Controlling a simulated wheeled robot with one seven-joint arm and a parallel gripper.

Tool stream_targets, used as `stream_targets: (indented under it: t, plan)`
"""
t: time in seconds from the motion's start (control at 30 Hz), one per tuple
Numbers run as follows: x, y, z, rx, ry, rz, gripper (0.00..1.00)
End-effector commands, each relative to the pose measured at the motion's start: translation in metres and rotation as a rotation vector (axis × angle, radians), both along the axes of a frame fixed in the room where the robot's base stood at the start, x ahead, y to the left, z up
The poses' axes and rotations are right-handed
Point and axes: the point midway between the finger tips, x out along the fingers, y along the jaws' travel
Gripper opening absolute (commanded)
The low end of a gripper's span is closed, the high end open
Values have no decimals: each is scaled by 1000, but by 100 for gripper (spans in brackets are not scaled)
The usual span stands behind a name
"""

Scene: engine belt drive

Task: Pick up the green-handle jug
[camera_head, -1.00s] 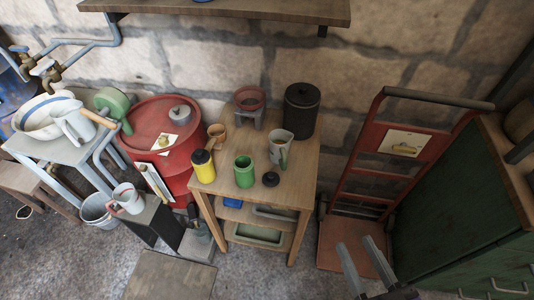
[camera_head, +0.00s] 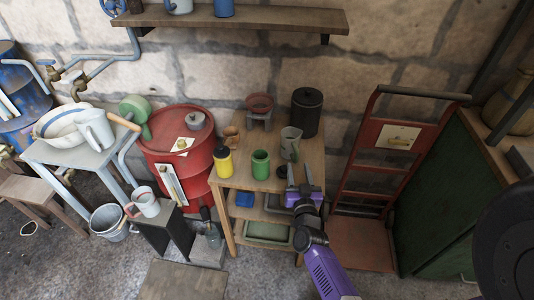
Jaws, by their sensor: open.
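The green-handle jug (camera_head: 289,136) is a grey-white jug with a green handle on its right side. It stands upright on the wooden table (camera_head: 233,184), in front of the black canister (camera_head: 306,112). My gripper (camera_head: 299,174) is over the table's front right part, pointing toward the back, with its two fingers apart and nothing between them. In the picture its fingertips are just below the jug; I cannot tell how far apart they are in depth. A dark round lid (camera_head: 281,172) is partly hidden beside the left finger.
A green cup (camera_head: 260,165) and a yellow bottle (camera_head: 223,162) stand left of my gripper. A brown mug (camera_head: 231,136) and a red bowl on a stand (camera_head: 260,108) are behind. A red hand truck (camera_head: 388,149) stands at right. The shelf (camera_head: 235,19) hangs above.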

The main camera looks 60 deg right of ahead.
Motion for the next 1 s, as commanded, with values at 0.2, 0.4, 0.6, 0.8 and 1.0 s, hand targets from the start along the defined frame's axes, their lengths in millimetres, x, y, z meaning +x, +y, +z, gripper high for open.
stream_targets:
  t: [0.2, 0.4, 0.6, 0.8, 1.0]
  plan:
    - [-8, 2, -16, -9, 54, -24, 42]
    - [-4, -5, -15, -26, 74, -26, 42]
    - [6, -23, -15, -27, 72, -26, 42]
    - [16, -48, -12, -27, 72, -26, 42]
    - [28, -65, -13, -26, 73, -25, 42]
